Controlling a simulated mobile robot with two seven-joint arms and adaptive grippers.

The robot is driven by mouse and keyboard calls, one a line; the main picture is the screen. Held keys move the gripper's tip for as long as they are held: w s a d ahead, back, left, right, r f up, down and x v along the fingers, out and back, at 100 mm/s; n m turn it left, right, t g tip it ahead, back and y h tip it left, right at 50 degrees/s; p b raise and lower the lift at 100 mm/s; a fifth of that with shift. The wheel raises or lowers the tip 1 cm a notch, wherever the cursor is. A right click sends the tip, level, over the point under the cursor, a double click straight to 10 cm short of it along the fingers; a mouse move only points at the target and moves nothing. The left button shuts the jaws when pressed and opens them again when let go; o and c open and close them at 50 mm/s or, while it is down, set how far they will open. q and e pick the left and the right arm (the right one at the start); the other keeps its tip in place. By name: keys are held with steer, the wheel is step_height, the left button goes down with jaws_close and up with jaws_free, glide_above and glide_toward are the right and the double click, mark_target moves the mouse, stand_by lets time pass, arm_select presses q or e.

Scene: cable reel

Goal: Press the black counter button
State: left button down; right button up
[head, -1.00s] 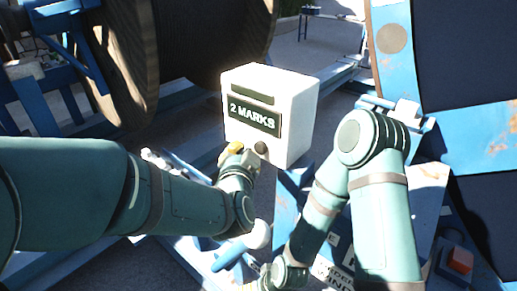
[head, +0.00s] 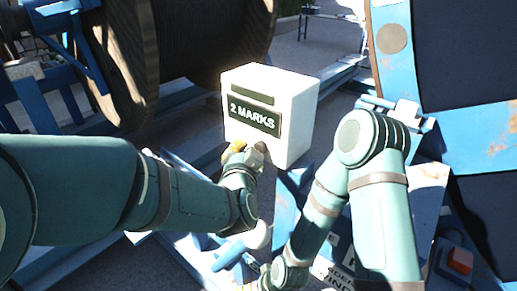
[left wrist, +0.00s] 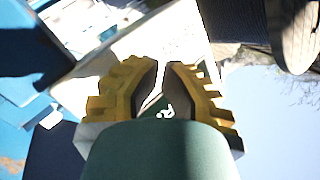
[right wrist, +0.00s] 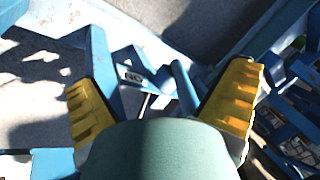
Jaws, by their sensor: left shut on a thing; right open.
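The white counter box (head: 298,118) reads "2 MARKS" on its dark display (head: 255,117). The black button (head: 262,147) is low on its front face, partly covered by my left gripper. My left gripper (head: 246,152), with yellow fingers, is at the lower front of the box, close beside the button; I cannot tell if it touches. In the left wrist view its fingers (left wrist: 163,68) are close together in front of the box (left wrist: 150,38). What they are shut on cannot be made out. My right gripper (right wrist: 165,90) is open over a blue frame, nothing between its fingers.
A large wooden cable reel (head: 135,55) stands behind left. A big blue reel flange (head: 475,135) stands at the right. A red button on a grey housing (head: 460,261) is at lower right. Blue frame parts (head: 290,195) lie below the box, near my right arm.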

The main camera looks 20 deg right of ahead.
arm_select(q)
steer(key=shift+w+d, duration=0.3)
steer(key=shift+d, duration=0.2)
stand_by(0.8)
steer(key=shift+a, duration=0.1)
steer(key=shift+s+a, duration=0.55)
steer(key=shift+a, duration=0.2)
steer(key=s+a, duration=0.2)
steer(key=a+b, duration=0.1)
steer(key=a, duration=0.1)
steer(key=shift+s+a, duration=0.1)
steer(key=shift+s, duration=0.3)
stand_by(0.8)
